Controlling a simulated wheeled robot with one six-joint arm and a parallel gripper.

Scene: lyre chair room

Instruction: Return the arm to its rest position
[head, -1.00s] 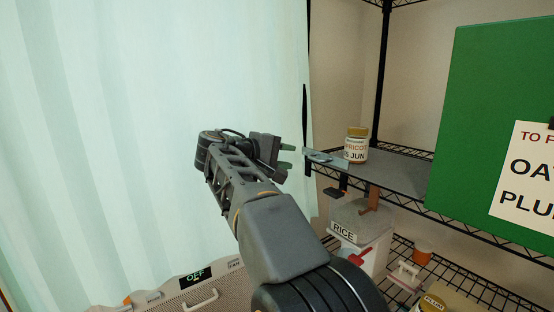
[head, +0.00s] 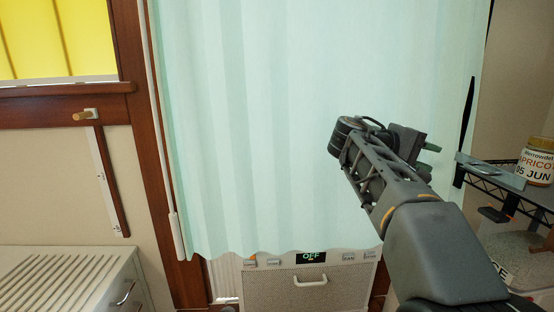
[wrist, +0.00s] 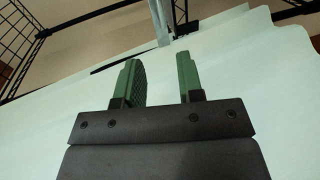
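My arm reaches up from the lower right of the head view, in front of the pale green curtain (head: 290,120). My gripper (head: 430,157) is at its end, pointing right toward the wire shelf. In the wrist view my gripper (wrist: 157,65) shows two green fingers set apart with nothing between them. It is open and empty. The curtain fills much of the wrist view behind the fingers.
The black wire shelf stands at the right edge with an apricot jar (head: 537,162) and a flat grey piece (head: 490,171) near my gripper. A louvred cabinet (head: 65,285) stands lower left, below a yellow-covered window (head: 55,38).

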